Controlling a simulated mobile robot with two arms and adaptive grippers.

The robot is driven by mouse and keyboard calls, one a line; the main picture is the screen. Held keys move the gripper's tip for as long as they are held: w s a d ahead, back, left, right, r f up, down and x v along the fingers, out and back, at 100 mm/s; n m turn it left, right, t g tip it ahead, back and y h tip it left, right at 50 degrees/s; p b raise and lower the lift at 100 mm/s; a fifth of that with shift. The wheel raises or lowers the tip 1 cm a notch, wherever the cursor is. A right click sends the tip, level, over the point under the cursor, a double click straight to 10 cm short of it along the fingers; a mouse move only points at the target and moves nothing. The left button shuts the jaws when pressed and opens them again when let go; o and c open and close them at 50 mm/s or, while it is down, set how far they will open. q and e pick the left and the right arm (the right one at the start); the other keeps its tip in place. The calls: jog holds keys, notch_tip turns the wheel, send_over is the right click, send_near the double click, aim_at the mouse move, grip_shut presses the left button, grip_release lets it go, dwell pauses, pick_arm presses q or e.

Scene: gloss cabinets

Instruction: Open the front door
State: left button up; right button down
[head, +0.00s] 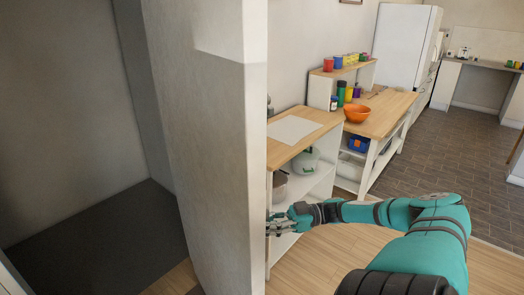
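A tall pale upright panel (215,150) stands close in front of me, left of the middle; I cannot tell whether it is the front door or a wall end. No door handle shows on it. My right gripper (278,223) reaches in from the right on a teal arm, beside the panel's right edge and in front of the low shelf unit. Its fingers are small and partly hard to make out, so I cannot tell whether they are open or touching anything. My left gripper is out of view.
Left of the panel is a recess with dark floor (95,245). To the right stand a wood-topped shelf unit (310,130) with pots, a table with an orange bowl (357,112), and a white fridge (402,45). Brown tiled floor (465,135) lies clear at the right.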

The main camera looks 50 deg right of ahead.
jog(key=shift+s+a+f, duration=0.1)
jog(key=shift+s+f, duration=0.05)
jog(key=shift+f, duration=0.1)
jog(key=c, duration=1.5)
grip_release()
jog(key=shift+s+r, duration=0.1)
jog(key=shift+r, duration=0.05)
jog(key=shift+o, duration=1.1)
jog(key=v, duration=1.2)
